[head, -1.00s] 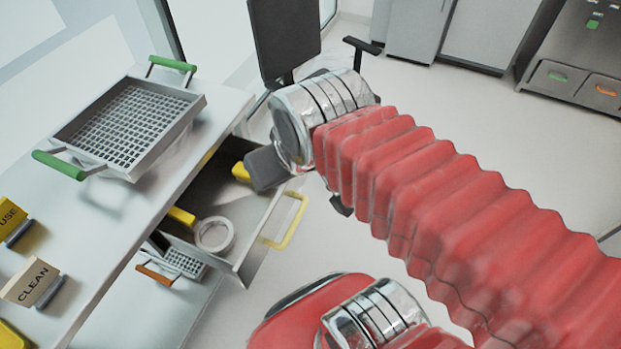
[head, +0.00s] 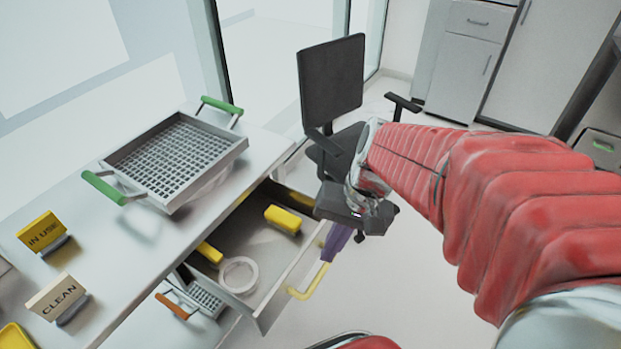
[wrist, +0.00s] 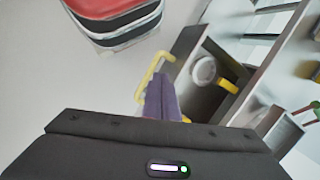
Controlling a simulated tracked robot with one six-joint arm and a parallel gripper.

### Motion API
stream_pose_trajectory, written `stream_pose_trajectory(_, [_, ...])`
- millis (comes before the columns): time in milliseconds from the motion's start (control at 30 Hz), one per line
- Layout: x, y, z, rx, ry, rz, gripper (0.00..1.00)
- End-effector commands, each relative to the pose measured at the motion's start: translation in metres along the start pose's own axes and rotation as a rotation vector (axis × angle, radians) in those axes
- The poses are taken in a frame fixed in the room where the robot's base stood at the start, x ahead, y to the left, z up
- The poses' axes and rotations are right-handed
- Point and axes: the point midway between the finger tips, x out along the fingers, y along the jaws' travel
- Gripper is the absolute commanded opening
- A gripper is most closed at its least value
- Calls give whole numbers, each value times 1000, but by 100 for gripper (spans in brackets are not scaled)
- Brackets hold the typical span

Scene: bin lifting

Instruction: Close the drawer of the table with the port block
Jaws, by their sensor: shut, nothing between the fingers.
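The drawer (head: 262,246) stands pulled out from the white table (head: 150,245), with its yellow handle (head: 308,284) on its outer front. It holds a yellow block (head: 283,220), another yellow item (head: 209,252) and a white ring (head: 239,275). My gripper (head: 333,256) has purple fingers, shut and empty, pointing down at the far end of the handle. In the wrist view the fingers (wrist: 162,92) overlap part of the handle (wrist: 150,76), beside the drawer front (wrist: 186,68). I cannot tell whether they touch. I cannot make out a port block.
A grey mesh basket (head: 175,160) with green handles sits on the table. An "IN USE" sign (head: 42,232) and a "CLEAN" sign (head: 57,297) stand near its left end. A dark office chair (head: 332,85) stands behind my gripper. Floor right of the drawer looks clear.

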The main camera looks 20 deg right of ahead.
Motion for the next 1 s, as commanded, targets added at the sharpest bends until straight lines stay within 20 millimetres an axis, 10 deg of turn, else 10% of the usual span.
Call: stream_pose_trajectory(1000, [68,75,-67,904,-529,-639,0])
